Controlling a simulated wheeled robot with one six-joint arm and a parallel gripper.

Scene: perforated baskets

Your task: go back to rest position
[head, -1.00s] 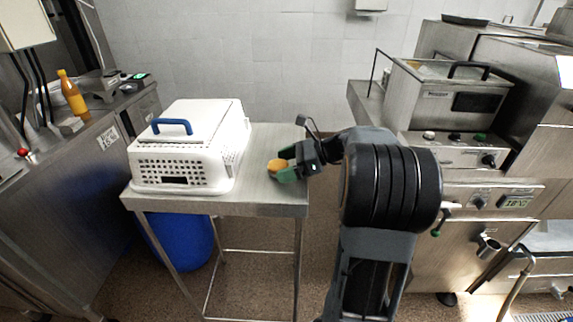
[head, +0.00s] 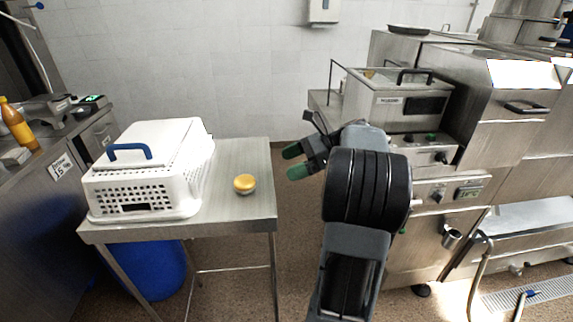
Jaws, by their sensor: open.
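My gripper (head: 294,161) is open and empty, with green fingertips pointing left. It is in the head view just right of the steel table (head: 262,157), apart from it. A small round yellow-orange thing (head: 245,183) with a paler underside sits on the table's right part, to the left of and below my gripper in the picture. Nothing is between my fingers.
A white perforated basket (head: 150,190) with a lid and blue handle stands on the table's left. A blue bin (head: 150,268) is below. Steel kitchen machines (head: 400,110) stand close on the right. A counter with an orange bottle (head: 18,125) is at left.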

